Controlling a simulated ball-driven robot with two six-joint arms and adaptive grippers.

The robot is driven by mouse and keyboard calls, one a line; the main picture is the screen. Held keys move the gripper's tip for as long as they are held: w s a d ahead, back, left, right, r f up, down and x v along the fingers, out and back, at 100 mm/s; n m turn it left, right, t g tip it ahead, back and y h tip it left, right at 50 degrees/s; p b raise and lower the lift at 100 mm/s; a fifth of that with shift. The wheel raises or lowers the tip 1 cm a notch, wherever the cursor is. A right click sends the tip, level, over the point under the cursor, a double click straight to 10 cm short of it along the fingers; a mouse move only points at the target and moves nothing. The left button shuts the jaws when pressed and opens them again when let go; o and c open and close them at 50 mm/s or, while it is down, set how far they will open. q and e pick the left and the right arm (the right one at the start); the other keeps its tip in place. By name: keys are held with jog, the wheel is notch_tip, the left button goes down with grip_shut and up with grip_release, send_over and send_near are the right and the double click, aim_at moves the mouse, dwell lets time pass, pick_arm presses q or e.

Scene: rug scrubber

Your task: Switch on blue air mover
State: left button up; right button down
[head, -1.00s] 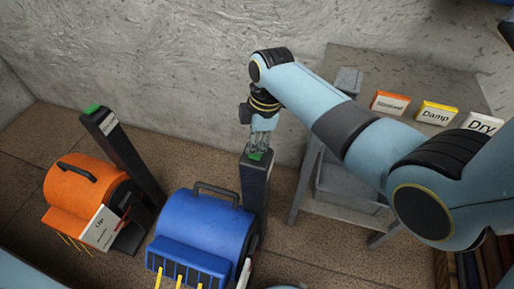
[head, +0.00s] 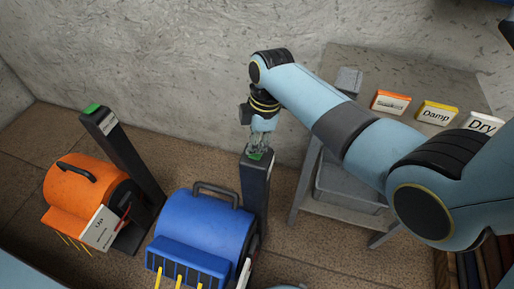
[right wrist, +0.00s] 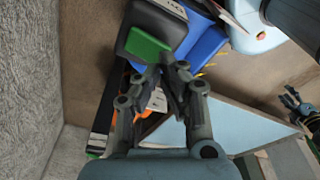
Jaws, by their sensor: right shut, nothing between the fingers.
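The blue air mover (head: 207,232) stands on the floor at the bottom middle of the head view; part of its blue body shows in the right wrist view (right wrist: 205,45). Beside it rises a dark post (head: 256,190) with a green button (head: 256,155) on top. The green button shows large in the right wrist view (right wrist: 148,45). My right gripper (head: 259,150) points down with its fingers shut and empty, right at the button; I cannot tell whether they touch it. A small dark gripper, apparently my left (right wrist: 293,100), shows at the right edge of the right wrist view, its jaws unclear.
An orange air mover (head: 90,195) stands at left with its own green-topped post (head: 122,150). A grey table (head: 400,75) at right bears an orange sign (head: 390,103), a yellow Damp sign (head: 437,113) and a white Dry sign (head: 484,123). A concrete wall (head: 180,60) runs behind.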

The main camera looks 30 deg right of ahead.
aim_at(256, 155)
jog(key=shift+f+b, duration=0.6)
jog(key=shift+f, duration=0.45)
dwell(0.4)
notch_tip(256, 155, up, 7)
jog(key=p, duration=0.8)
jog(key=shift+r, duration=0.1)
jog(key=shift+s+f, duration=0.1)
jog(key=shift+f, duration=0.1)
